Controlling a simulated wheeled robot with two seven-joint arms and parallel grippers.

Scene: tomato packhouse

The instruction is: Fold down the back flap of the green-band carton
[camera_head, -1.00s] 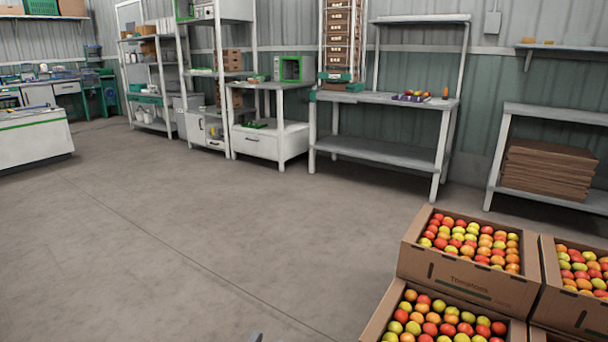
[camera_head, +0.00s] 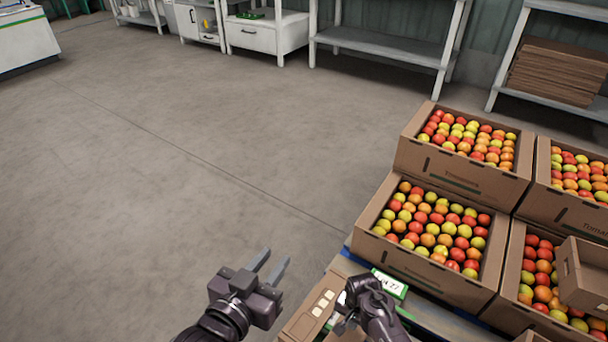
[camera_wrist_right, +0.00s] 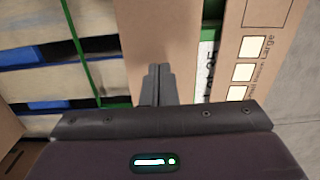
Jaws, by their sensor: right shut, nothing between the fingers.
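A brown carton panel (camera_head: 318,304) with white squares shows at the bottom of the head view; it also shows at the right of the right wrist view (camera_wrist_right: 245,70) with the print "Large". A green-and-white piece with lettering (camera_head: 390,283) is beside my right gripper (camera_head: 346,318); a strip of it shows in the wrist view (camera_wrist_right: 206,62). The right gripper's fingers (camera_wrist_right: 157,75) are together and empty, over a plain brown panel (camera_wrist_right: 155,30). I cannot tell which flap this is; my arm hides much of the carton. My left gripper (camera_head: 271,264) is open and empty, left of the carton.
Tomato-filled cartons (camera_head: 455,185) stand stacked at the right, with a small brown box (camera_head: 585,275) on one. Slatted wood with blue boards (camera_wrist_right: 45,80) and a green strap (camera_wrist_right: 82,50) lies below. Benches (camera_head: 385,43) line the back. The floor at left is clear.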

